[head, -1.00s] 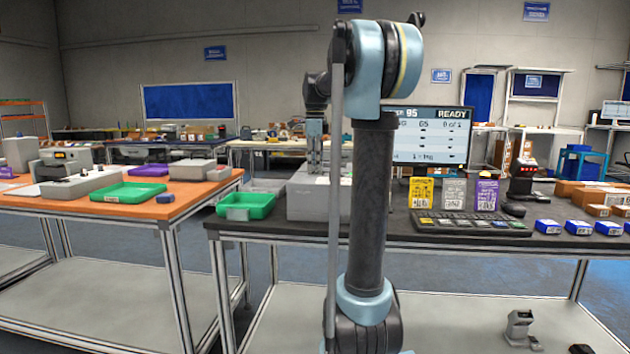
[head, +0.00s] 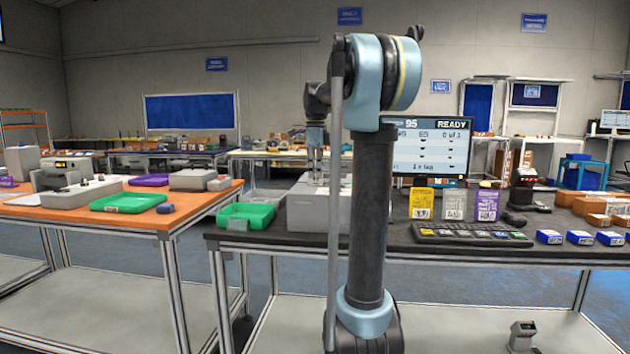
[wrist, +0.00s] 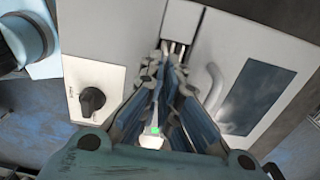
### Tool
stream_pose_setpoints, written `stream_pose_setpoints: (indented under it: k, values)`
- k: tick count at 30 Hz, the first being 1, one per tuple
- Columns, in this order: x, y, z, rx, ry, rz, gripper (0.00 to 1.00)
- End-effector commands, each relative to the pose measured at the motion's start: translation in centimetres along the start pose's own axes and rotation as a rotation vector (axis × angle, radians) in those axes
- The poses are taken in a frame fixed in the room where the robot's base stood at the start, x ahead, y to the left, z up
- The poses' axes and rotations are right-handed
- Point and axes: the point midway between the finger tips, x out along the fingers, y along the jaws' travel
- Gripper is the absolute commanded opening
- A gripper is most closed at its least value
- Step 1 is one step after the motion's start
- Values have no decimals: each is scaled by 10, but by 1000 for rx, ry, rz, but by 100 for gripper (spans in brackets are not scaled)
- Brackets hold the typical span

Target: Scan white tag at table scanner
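A whitish card (head: 453,204) stands upright on the dark table between a yellow card (head: 422,203) and a purple card (head: 488,204); it may be the white tag. A black device with a red light (head: 526,190), likely the table scanner, stands right of the cards. My gripper (head: 317,172) points down over a grey box-shaped machine (head: 305,210), left of the cards. In the wrist view my gripper (wrist: 168,68) has its fingers close together over the machine. A small white piece with a green spot (wrist: 152,138) shows between the fingers; whether it is held is unclear.
A green bin (head: 246,216) is left of the machine. My arm hides part of the table.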

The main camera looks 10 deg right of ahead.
Motion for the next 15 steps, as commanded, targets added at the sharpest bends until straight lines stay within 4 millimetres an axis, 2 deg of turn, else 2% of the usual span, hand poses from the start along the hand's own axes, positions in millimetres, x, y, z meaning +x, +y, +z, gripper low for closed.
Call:
stream_pose_setpoints:
  k: [9,15]
  values:
    - [-55,0,0,0,0,0,0]
    - [-81,0,0,0,0,0,0]
